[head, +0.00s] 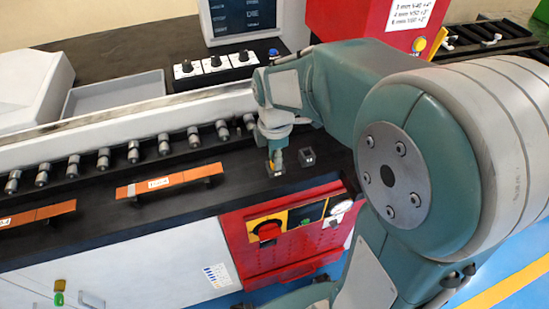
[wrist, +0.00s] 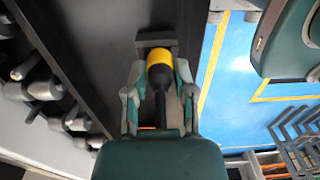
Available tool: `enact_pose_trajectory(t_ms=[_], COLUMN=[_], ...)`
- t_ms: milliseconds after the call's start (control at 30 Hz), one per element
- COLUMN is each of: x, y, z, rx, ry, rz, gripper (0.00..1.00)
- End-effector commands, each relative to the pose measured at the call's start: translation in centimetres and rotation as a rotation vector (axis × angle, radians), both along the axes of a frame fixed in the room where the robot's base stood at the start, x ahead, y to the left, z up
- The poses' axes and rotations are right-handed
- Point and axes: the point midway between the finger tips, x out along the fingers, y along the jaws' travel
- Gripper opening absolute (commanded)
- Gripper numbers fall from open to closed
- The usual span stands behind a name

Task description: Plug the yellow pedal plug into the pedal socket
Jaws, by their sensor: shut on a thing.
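The pedal plug has a yellow end (wrist: 160,58) and a black body, seen in the wrist view. My gripper (wrist: 160,86) is shut on its black body, one finger on each side. A dark block-shaped socket (wrist: 155,40) lies right at the yellow end; whether the plug is inside it or only against it cannot be told. In the head view, my gripper (head: 277,148) points down with a bit of yellow plug (head: 278,158) showing, over a small dark socket (head: 274,172). A second similar socket (head: 307,157) is just to the right. Which one is the pedal socket is unclear.
A row of metal rollers (head: 133,152) and orange bars (head: 156,186) lie along the bench to the left. A red panel with a red knob (head: 267,231) is below the bench edge. A red machine (head: 372,22) stands behind my arm.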

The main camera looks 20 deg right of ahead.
Motion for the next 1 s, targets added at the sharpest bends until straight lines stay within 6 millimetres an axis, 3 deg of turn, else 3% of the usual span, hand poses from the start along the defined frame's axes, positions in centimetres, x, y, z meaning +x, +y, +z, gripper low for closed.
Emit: enact_pose_trajectory(t_ms=[833,1000], x=[0.2,0.3], y=[0.0,0.0], z=[1.8,3.1], rx=[0.000,0.000], ry=[-0.012,-0.014], rz=[0.000,0.000], gripper=[0.00,0.00])
